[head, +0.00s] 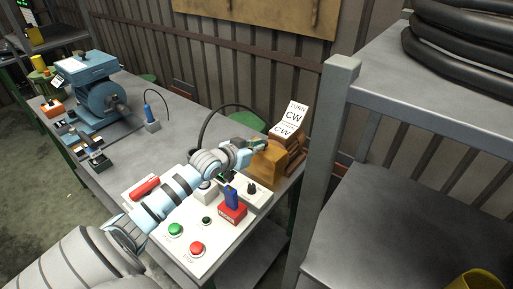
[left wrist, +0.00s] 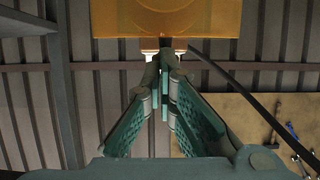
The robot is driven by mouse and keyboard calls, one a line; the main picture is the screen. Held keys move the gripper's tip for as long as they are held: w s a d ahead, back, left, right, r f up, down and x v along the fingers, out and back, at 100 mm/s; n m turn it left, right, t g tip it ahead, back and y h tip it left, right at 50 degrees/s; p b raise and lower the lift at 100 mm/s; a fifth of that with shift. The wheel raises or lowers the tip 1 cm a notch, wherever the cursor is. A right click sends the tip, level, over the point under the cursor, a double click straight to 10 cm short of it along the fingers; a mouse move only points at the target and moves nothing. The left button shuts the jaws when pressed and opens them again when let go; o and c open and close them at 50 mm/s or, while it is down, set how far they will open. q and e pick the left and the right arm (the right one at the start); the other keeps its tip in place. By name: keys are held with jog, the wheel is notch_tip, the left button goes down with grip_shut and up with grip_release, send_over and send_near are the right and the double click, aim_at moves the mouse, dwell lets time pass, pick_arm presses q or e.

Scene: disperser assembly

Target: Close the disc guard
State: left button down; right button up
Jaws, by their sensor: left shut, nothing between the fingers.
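The disc guard looks to be the amber, see-through cover (head: 269,163) at the far right end of the bench in the head view. It also shows at the top of the left wrist view (left wrist: 205,18). My left gripper (head: 262,146) is at the cover's upper edge, with its fingers pointing toward it. In the left wrist view the fingertips (left wrist: 167,58) are together and empty, just below the cover's edge. I cannot tell whether they touch it. My arm hides part of the bench beside the guard. My right gripper is not in view.
A white control panel (head: 216,244) has a green button (head: 176,230), a red button (head: 197,248) and a red-and-blue switch (head: 232,203). A white "TURN CW" sign (head: 291,119) stands behind the guard. A blue machine (head: 97,93) is at left; a grey shelf (head: 420,80) stands at right.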

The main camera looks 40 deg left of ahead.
pick_arm(q)
jog(key=shift+f, duration=0.15)
jog(key=shift+s+f, duration=0.25)
jog(key=shift+f, duration=0.85)
jog(key=shift+s+d, duration=0.1)
jog(key=shift+s, duration=0.05)
jog(key=shift+r, duration=0.1)
